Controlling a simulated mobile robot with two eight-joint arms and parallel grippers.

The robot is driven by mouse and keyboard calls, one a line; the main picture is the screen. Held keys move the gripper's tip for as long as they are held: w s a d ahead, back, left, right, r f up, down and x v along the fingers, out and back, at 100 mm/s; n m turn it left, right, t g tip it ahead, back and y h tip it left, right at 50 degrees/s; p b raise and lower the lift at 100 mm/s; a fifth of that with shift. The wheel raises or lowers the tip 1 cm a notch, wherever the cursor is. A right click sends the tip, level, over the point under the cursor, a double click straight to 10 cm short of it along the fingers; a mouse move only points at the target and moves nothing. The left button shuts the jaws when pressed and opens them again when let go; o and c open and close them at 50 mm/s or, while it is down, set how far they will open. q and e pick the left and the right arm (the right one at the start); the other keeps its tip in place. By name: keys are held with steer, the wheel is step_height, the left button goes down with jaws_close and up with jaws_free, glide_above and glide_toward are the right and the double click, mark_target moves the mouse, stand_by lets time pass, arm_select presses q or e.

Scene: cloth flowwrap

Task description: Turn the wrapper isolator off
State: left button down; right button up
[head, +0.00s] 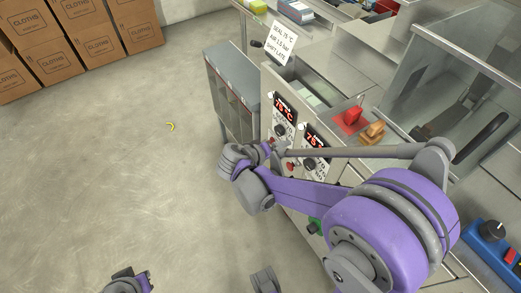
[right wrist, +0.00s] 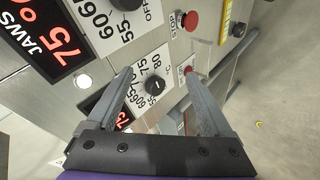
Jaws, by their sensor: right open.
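My right gripper (right wrist: 157,72) is open and empty in front of the control panel in the right wrist view. In the head view the right gripper (head: 270,147) is at the panel front. A black dial (right wrist: 154,85) on a white scale shows between its fingers. A small red control (right wrist: 188,70) is by the right fingertip, partly hidden. A yellow plate with a dark knob (right wrist: 238,30) sits beyond a red stop button (right wrist: 190,20); I cannot read which control is the isolator. My left gripper (head: 130,281) is at the bottom edge, partly cut off, its jaws unclear.
A red temperature display (right wrist: 62,50) and a second dial are on the panel. A blue box with a black knob (head: 491,229) is at the right. Cardboard boxes (head: 95,42) stand back left; the floor is mostly clear.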

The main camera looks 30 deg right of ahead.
steer(key=w+a+f+m+t+h+b, duration=0.25)
steer(key=w+f+h+b, duration=0.25)
steer(key=f, duration=0.5)
steer(key=w+a+f+m+t+h+b, duration=0.1)
steer(key=w+a+f+h+b, duration=0.3)
steer(key=f, duration=0.6)
arm_select(q)
step_height(320, 180, down, 12)
steer(key=w, duration=0.1)
steer(key=shift+f+g+b, duration=0.25)
steer(key=shift+g+b, duration=0.05)
steer(key=shift+b, duration=0.1)
arm_select(e)
steer(key=w+d+r+h, duration=0.1)
steer(key=w+d+r, duration=0.2)
steer(key=d, duration=0.8)
steer(key=shift+w+r, duration=0.2)
steer(key=shift+w, duration=0.4)
arm_select(q)
steer(key=shift+d, duration=0.1)
arm_select(e)
jaws_close()
